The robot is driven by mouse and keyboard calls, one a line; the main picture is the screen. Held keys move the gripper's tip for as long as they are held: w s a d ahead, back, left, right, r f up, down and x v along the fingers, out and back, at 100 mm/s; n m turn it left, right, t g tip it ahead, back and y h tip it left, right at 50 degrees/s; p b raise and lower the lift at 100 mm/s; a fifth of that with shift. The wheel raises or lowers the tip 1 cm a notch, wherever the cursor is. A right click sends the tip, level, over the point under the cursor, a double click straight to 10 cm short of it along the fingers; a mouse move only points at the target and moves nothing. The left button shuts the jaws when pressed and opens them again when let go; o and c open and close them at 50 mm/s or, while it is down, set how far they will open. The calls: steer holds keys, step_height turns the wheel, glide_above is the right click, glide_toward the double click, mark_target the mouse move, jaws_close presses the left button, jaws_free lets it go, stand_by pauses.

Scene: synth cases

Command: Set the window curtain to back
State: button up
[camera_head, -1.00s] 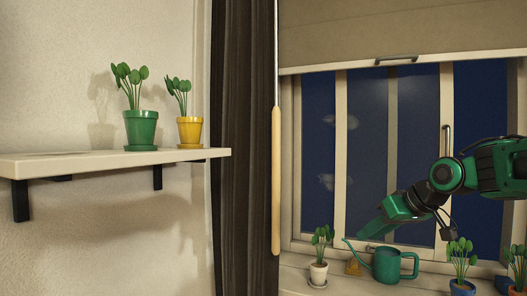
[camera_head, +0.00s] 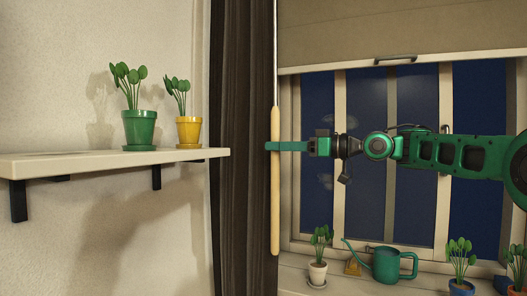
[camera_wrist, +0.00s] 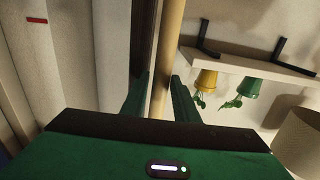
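The window curtain (camera_head: 238,90) is dark brown and hangs in folds at the left side of the window, between the wall and the frame. A long pale wooden wand (camera_head: 275,205) hangs upright from a thin rod at its right edge. My gripper (camera_head: 272,146) reaches in level from the right at the wand's upper part. In the wrist view, the wand (camera_wrist: 171,30) stands between my two green fingers, with the dark curtain (camera_wrist: 152,25) behind. The fingers look open, with a narrow gap on the left of the wand; contact on the right is unclear.
A wall shelf (camera_head: 90,160) on the left holds a green pot (camera_head: 140,130) and a yellow pot (camera_head: 188,132). A beige blind (camera_head: 350,35) with a handle covers the window top. A watering can (camera_head: 385,265) and potted plants stand on the sill.

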steer(key=shift+x, duration=2.6)
steer(key=shift+c, duration=0.7)
jaws_close()
